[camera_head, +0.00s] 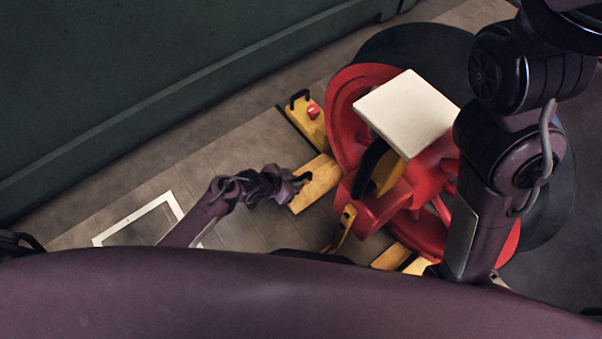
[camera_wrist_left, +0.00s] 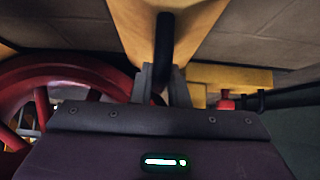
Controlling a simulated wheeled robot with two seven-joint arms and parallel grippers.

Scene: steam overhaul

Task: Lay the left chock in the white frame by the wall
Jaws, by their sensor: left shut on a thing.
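My left gripper (camera_head: 298,182) is shut on the black handle of a yellow chock (camera_head: 318,187) beside the red wheel. In the left wrist view, the fingers (camera_wrist_left: 163,84) close around the black handle (camera_wrist_left: 164,40), and the yellow chock (camera_wrist_left: 202,22) spreads behind it. I cannot tell whether the chock touches the floor or the wheel. The white frame (camera_head: 132,216) lies on the floor near the dark green wall, left of my gripper; my left arm covers part of it. My right gripper is not in view.
The red wheel (camera_head: 345,100) stands right of the chock, with a cream square plate (camera_head: 408,112) above it. A yellow block with a red knob (camera_head: 313,111) sits farther back. More yellow pieces (camera_head: 390,257) lie nearer. Floor between chock and frame looks clear. The green wall (camera_head: 120,80) bounds the left.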

